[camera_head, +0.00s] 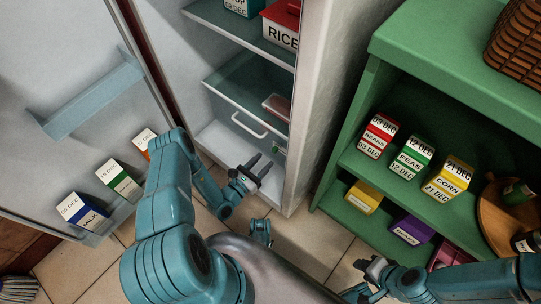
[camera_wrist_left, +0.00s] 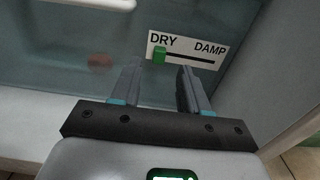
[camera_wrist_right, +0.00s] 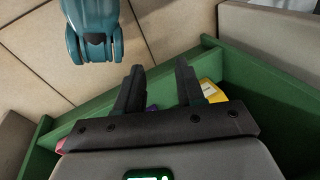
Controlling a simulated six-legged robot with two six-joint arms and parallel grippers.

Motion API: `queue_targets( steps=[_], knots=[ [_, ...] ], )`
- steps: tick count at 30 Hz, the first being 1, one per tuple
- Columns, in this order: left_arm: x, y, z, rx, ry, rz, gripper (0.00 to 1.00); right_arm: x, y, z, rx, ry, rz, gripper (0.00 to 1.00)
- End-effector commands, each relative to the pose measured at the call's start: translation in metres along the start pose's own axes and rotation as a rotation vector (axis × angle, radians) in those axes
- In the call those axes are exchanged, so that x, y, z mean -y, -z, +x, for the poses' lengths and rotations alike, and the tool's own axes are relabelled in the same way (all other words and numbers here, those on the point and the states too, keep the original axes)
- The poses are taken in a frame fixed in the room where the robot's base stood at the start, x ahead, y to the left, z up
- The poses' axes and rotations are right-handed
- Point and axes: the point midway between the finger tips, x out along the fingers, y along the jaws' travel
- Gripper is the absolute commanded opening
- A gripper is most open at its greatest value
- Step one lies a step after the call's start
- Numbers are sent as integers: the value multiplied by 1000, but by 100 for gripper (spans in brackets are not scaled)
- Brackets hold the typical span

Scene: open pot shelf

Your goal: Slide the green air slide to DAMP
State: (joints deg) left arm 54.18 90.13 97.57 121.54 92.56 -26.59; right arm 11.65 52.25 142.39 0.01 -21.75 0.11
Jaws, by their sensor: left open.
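The green air slide (camera_wrist_left: 159,54) sits at the left, DRY end of its dark slot on a white label plate (camera_wrist_left: 220,48). The plate reads DRY at left and DAMP at right, on the front of a clear drawer (camera_wrist_left: 60,60). My left gripper (camera_wrist_left: 160,70) is open, its fingers pointing at the plate with the slide between and beyond the tips; I cannot tell if they touch. In the head view the left gripper (camera_head: 259,168) is low in the open fridge. My right gripper (camera_wrist_right: 159,66) is open and empty by the green shelf, and shows in the head view (camera_head: 369,267).
The fridge door (camera_head: 70,60) stands open at left with cartons in its rack. The drawer handle (camera_head: 249,126) sits above the left gripper. A green shelf (camera_head: 340,195) with beans, peas and corn boxes stands at right. Tiled floor (camera_head: 310,240) lies between.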

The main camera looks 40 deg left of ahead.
Motion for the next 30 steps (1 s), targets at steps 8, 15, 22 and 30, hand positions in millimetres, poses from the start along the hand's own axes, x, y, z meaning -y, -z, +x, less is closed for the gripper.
queue_targets(
  steps=[8,15,22,30],
  knots=[
    [-1,1,44,1,2,1,45,-5,10,16,-35,2,-9,38],
    [-1,0,52,-1,0,0,45,-5,12,16,-42,2,-10,38],
    [-1,0,51,-1,0,-1,12,-5,12,16,-41,2,-10,38],
    [3,-1,51,-1,2,-2,0,-4,11,14,-39,2,-9,38]
  ],
)
